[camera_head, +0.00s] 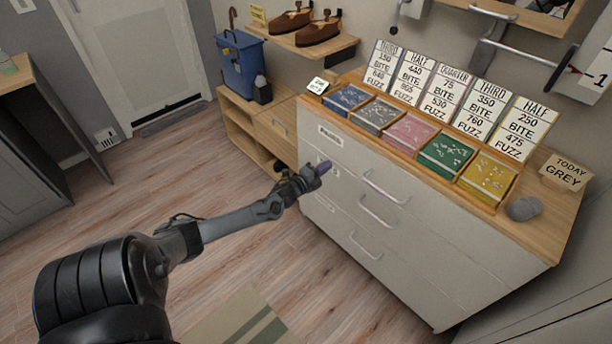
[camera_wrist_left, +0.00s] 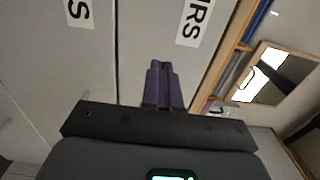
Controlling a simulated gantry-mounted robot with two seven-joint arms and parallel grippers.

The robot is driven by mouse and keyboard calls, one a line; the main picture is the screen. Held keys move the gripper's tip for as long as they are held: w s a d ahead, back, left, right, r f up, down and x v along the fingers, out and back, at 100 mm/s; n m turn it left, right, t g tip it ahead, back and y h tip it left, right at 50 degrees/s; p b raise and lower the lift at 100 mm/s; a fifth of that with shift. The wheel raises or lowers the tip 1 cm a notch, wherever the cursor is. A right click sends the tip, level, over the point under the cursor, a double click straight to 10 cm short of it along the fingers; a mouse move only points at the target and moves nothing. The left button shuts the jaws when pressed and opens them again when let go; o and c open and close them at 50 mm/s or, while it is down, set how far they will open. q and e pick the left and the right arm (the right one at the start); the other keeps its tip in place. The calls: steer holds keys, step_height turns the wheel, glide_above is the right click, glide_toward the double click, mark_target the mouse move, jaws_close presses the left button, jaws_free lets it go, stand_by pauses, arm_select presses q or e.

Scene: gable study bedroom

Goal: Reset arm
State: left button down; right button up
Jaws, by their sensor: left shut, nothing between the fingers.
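My left arm reaches in from the left in the head view. Its left gripper (camera_head: 322,168) is in front of the upper left of the white drawer cabinet (camera_head: 395,235). In the left wrist view the purple fingers of the left gripper (camera_wrist_left: 160,75) are together, with nothing between them. Pale panels with black-lettered labels lie beyond the fingers there. I cannot tell whether the fingertips touch the cabinet front. My right gripper does not show in either view.
The cabinet top holds several coloured trays (camera_head: 410,131), upright number cards (camera_head: 452,93), a grey rounded object (camera_head: 524,208) and a "TODAY GREY" sign (camera_head: 567,171). A low wooden shelf unit (camera_head: 283,131) with a blue bin (camera_head: 241,65) stands left of it. The wooden floor (camera_head: 150,170) at left is open.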

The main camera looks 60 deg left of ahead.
arm_select(q)
steer(key=s+d+f+n, duration=0.1)
steer(key=s+d+f, duration=0.5)
steer(key=s, duration=0.4)
steer(key=s+d+r+n+g+h, duration=0.1)
steer(key=s+d+n+g, duration=0.15)
steer(key=d, duration=0.75)
steer(key=s+d+r+n+g+h, duration=0.1)
steer(key=d+n+g+h, duration=0.15)
steer(key=d, duration=0.85)
steer(key=s+d+r+n+g+h, duration=0.1)
steer(key=s+d+r+n+g, duration=0.15)
steer(key=d, duration=0.75)
steer(key=s+d+r+n+g+p, duration=0.1)
steer(key=s+d+r+n+g, duration=0.15)
steer(key=s, duration=0.25)
steer(key=s+d+r+n+g, duration=0.2)
steer(key=s+g, duration=0.2)
steer(key=s, duration=0.2)
step_height(320, 180, up, 19)
steer(key=p, duration=1.9)
steer(key=shift+w+r+h+p, duration=0.2)
steer(key=shift+w+h+p, duration=0.15)
steer(key=shift+w, duration=0.05)
